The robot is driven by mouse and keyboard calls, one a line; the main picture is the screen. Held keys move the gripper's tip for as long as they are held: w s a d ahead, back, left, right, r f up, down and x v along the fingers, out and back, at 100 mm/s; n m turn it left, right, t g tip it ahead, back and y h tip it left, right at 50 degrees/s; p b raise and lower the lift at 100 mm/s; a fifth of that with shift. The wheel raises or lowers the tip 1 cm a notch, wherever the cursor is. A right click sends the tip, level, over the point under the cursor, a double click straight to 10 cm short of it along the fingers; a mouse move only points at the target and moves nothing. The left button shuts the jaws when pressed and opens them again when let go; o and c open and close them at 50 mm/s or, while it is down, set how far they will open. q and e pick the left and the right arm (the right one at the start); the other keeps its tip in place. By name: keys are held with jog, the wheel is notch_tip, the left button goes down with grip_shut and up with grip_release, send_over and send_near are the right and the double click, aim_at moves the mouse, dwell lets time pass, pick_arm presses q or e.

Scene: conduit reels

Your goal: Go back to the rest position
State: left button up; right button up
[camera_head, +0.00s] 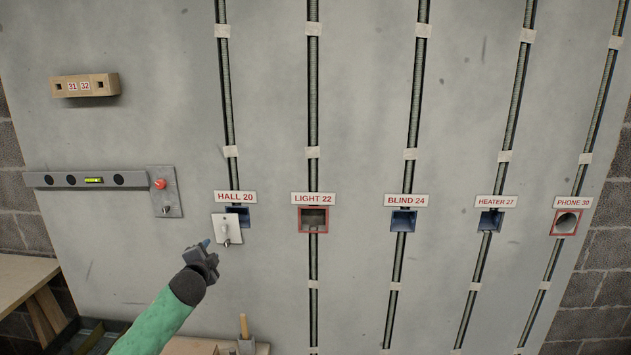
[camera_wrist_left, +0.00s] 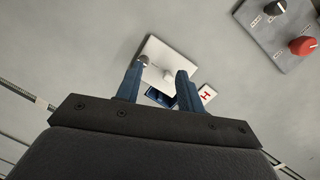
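My left gripper (camera_head: 207,246) is in front of the wall, just below and left of the HALL 20 box (camera_head: 245,218). In the left wrist view its two blue fingers (camera_wrist_left: 160,80) are spread apart with nothing visible held between them. A white square plate with a small knob (camera_head: 228,229) sits tilted over part of the blue HALL 20 box; it also shows beyond the fingers in the left wrist view (camera_wrist_left: 172,58). The gripper appears apart from the plate. My right gripper is not in view.
Boxes LIGHT 22 (camera_head: 314,225), BLIND 24 (camera_head: 403,221), HEATER 27 (camera_head: 490,221) and PHONE 30 (camera_head: 566,222) line the right. A wooden bench (camera_head: 25,275) stands lower left.

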pick_arm(q)
jog(key=s+d+f+n+g, duration=0.25)
jog(key=s+f, duration=0.45)
jog(key=f, duration=0.6)
jog(key=s+d+f+n+g, duration=0.2)
jog(key=s+f+n+g, duration=0.35)
jog(key=f, duration=0.75)
jog(key=s+d+f+n+g, duration=0.1)
jog(key=s+d+f, duration=0.1)
jog(key=s+f, duration=0.85)
jog(key=s+d+f+g, duration=0.2)
jog(key=s+f, duration=0.5)
jog(key=s, duration=0.5)
jog(key=s+d+f+n+g+h, duration=0.1)
jog(key=s+d+f, duration=0.3)
jog(key=s+f, duration=0.4)
jog(key=s+d+f+g+h, duration=0.1)
jog(key=s+d+f+g, duration=0.2)
jog(key=s+f, duration=0.5)
jog(key=s, duration=0.8)
jog(key=shift+f+n, duration=0.25)
jog(key=shift+n, duration=0.15)
jog(key=shift+d, duration=0.15)
